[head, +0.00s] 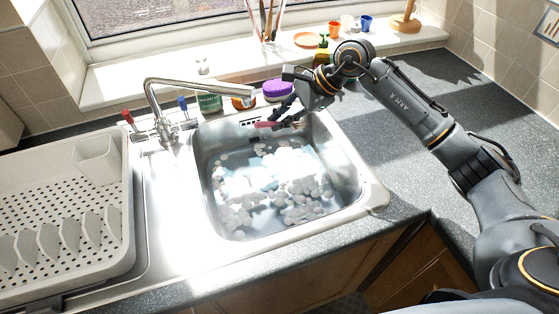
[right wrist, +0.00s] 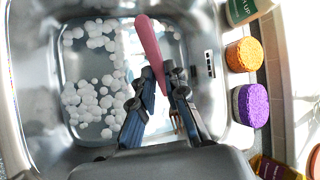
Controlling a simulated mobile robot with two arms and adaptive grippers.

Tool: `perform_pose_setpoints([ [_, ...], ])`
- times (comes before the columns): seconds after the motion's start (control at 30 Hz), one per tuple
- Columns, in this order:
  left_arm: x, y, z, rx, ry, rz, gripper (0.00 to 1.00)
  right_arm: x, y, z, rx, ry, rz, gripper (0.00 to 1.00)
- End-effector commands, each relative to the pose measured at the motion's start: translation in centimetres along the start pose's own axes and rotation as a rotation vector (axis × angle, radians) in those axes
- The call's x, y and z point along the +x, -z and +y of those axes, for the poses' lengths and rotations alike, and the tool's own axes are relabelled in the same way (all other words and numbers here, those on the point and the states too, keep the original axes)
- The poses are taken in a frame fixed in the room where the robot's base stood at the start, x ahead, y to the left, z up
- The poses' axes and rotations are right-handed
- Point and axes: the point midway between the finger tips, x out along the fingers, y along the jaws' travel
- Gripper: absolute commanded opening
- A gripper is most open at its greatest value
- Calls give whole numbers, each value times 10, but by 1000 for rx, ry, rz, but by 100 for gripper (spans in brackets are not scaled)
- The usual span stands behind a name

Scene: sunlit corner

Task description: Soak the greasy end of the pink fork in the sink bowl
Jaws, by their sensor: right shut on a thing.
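The pink fork (right wrist: 150,48) is held in my right gripper (right wrist: 163,92), which is shut on it. Its pink handle sticks out beyond the fingertips over the sink, and its metal tines show partly behind the fingers. In the head view the fork (head: 265,124) shows small at the fingertips of my right gripper (head: 279,119), over the back right part of the sink bowl (head: 350,175). It appears above the water; the exact height is hard to tell. The bowl holds water with white foam clumps. My left gripper is out of view.
A chrome tap (head: 195,85) arches over the bowl's back left. A dish rack (head: 118,225) stands left. A green bottle (head: 209,101), an orange sponge (right wrist: 244,54) and a purple sponge (head: 277,89) stand behind the bowl. The right worktop is mostly clear.

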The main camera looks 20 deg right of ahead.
Motion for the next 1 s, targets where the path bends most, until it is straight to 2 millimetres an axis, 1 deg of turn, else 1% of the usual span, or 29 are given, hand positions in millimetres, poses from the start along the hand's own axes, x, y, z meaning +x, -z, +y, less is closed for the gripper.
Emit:
perform_pose_setpoints([
  [0.37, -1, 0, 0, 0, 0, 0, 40, -1, -1, -1, 0, 1, 0, 0],
  [0.47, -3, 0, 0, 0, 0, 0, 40, -5, -3, -3, -1, 1, 0, 0],
  [0.8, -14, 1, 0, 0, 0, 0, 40, -30, -18, -17, -1, 1, 0, 0],
  [1.0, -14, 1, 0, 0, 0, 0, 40, -31, -19, -17, 0, 0, 0, 0],
])
